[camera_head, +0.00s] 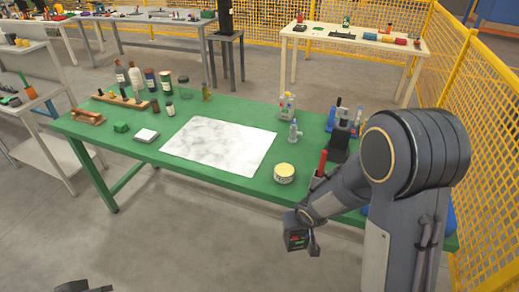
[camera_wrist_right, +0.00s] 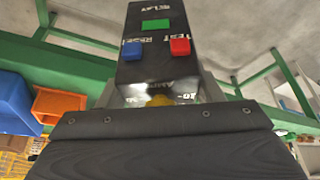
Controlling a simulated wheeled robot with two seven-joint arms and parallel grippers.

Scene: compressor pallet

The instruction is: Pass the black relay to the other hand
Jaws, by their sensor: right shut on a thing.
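The black relay (camera_wrist_right: 156,45) has a green display, a blue button and a red button with white lettering. It fills the upper middle of the right wrist view. In the head view the relay (camera_head: 296,239) hangs in front of the green table's near edge, over the floor. My right gripper (camera_head: 304,231) is shut on it; the fingers are mostly hidden. A dark piece of my left gripper (camera_head: 84,287) shows at the bottom left edge of the head view, well apart from the relay. Most of it is cut off, and no held thing shows there.
The green table (camera_head: 230,109) carries a marbled white sheet (camera_head: 219,146), a round tin (camera_head: 284,173), several bottles and a black device (camera_head: 340,140). Yellow mesh fencing (camera_head: 485,130) stands at the right. The floor before the table is clear.

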